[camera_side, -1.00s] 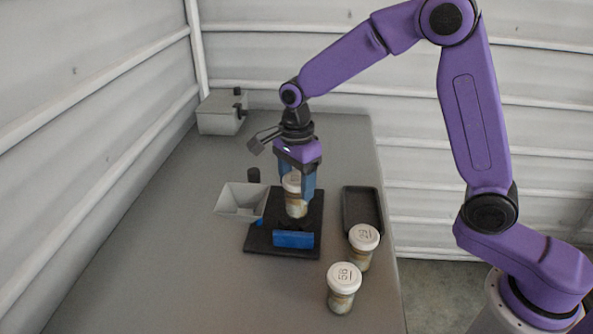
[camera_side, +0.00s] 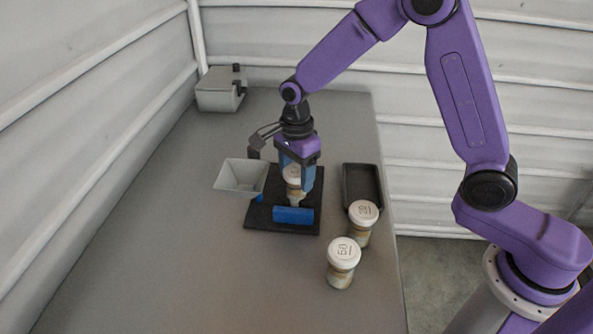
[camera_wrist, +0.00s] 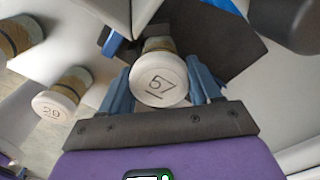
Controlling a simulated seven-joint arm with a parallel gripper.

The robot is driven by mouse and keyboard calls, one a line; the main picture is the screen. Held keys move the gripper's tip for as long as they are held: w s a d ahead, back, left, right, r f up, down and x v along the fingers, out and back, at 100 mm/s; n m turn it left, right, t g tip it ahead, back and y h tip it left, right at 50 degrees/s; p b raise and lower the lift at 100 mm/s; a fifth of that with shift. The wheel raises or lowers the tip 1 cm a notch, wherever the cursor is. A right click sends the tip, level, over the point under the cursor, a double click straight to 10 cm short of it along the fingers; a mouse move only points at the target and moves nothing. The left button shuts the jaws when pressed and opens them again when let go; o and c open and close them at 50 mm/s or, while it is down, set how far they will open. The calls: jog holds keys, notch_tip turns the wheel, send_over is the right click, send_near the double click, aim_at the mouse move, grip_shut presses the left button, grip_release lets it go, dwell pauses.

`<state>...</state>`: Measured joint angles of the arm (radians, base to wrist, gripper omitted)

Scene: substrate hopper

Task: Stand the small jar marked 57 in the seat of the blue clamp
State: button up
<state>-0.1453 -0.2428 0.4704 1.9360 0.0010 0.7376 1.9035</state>
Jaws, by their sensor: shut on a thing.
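The small jar marked 57 (camera_wrist: 159,80) has a white lid and is between my gripper's blue fingers (camera_wrist: 163,92) in the wrist view. In the side view my gripper (camera_side: 297,185) is shut on this jar (camera_side: 293,190), which looks upright. The blue clamp (camera_side: 293,215) sits on a black base plate (camera_side: 262,222). The jar is low over the plate, just behind the clamp's front blue block. I cannot tell whether its bottom touches the seat.
Two other white-lidded jars stand to the right, a nearer one (camera_side: 342,262) and a farther one (camera_side: 361,222). A black tray (camera_side: 374,204) lies behind them. A grey hopper (camera_side: 240,177) is close left of my gripper. A grey box (camera_side: 218,92) stands at the back left.

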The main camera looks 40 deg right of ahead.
jog(key=shift+f, duration=0.3)
dwell(0.7)
jog(key=o, duration=0.9)
jog(key=shift+o, duration=0.2)
jog(key=shift+r, duration=3.75)
